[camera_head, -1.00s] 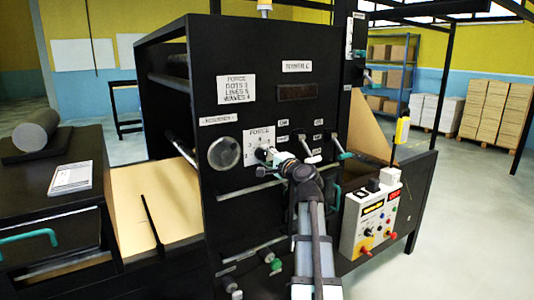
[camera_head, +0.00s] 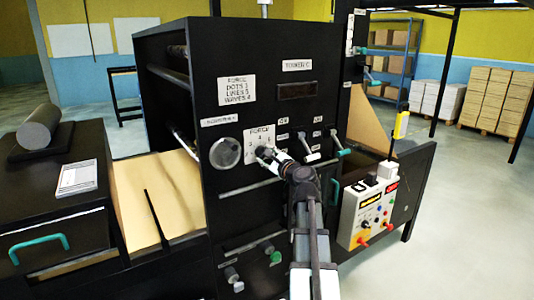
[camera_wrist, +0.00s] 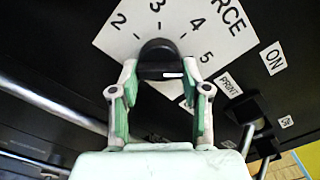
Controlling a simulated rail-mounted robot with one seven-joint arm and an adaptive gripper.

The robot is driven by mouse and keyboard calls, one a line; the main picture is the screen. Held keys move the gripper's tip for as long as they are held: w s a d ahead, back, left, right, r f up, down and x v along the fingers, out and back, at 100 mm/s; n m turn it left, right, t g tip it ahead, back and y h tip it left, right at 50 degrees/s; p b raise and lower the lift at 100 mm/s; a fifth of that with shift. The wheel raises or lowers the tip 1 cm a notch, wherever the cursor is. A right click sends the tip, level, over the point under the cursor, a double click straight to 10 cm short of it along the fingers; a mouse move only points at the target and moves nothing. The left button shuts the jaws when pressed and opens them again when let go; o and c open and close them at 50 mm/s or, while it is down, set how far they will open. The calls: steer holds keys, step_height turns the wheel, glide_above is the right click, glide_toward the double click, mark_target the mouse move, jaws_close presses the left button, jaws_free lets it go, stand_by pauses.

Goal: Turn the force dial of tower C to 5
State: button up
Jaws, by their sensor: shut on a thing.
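The force dial is a dark round knob (camera_wrist: 158,52) on a white plate (camera_wrist: 112,32) of tower C's black front panel (camera_head: 300,115). The plate reads 2, 3, 4 and 5 around the knob in the wrist view. My gripper (camera_wrist: 160,74) has one finger on each side of the knob and is shut on it. A short white mark shows on the knob's near side, but I cannot tell which number it points to. In the head view my gripper (camera_head: 263,153) reaches the plate and hides the knob.
A label (camera_head: 235,88) above lists force as dots 3, lines 5 and waves 4. A round gauge (camera_head: 225,153) is left of the dial. Levers (camera_head: 310,157) stand close on the right. A horizontal bar (camera_head: 250,187) runs below. A control box (camera_head: 367,210) is at right.

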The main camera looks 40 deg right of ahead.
stand_by(0.3)
steer(key=o, duration=1.1)
steer(key=shift+o, duration=0.2)
steer(key=s+a, duration=0.1)
steer(key=s, duration=1.1)
steer(key=shift+a, duration=0.2)
